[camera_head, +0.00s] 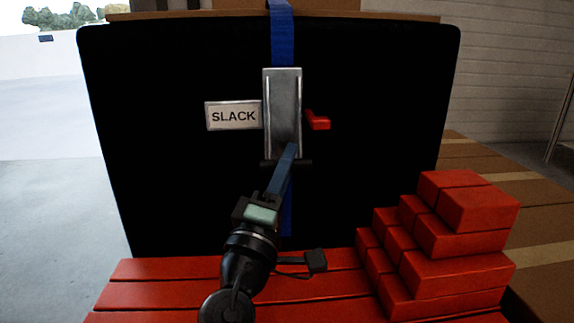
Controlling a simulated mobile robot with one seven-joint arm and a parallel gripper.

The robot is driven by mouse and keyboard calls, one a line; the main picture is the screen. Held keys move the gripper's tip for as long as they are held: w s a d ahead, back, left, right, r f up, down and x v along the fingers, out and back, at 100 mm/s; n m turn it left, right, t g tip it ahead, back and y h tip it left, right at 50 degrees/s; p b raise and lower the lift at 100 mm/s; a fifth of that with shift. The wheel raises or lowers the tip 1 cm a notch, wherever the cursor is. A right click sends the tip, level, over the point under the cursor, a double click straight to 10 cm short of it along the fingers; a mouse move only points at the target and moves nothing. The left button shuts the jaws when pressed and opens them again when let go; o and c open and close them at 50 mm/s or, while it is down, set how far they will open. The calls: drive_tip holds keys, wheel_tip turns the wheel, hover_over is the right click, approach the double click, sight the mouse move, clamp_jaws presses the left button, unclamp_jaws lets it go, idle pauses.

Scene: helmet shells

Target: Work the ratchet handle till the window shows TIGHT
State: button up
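The grey metal ratchet (283,105) sits upright on a blue strap against a large black panel. The window plate (233,116) on its left reads SLACK. A small red lever (319,122) sticks out on its right. A dark horizontal bar (303,163), which looks like the ratchet handle's grip, lies at the ratchet's lower end. My gripper (289,153) reaches up from below. Its narrow blue-grey front part overlaps this bar and the ratchet's lower edge. I cannot tell whether it touches or grips the bar, and the finger gap is not visible.
The blue strap (282,35) runs up over the top of the black panel (170,180). A stepped stack of red blocks (465,210) stands at the lower right, on a red slatted surface (150,271). Brown boxes lie further right. Grey floor is open at left.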

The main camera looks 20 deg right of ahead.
drive_tip(key=o, duration=0.4)
drive_tip(key=shift+o, duration=0.2)
drive_tip(key=shift+a, duration=0.1)
drive_tip(key=p+v, duration=0.2)
drive_tip(key=v, duration=1.1)
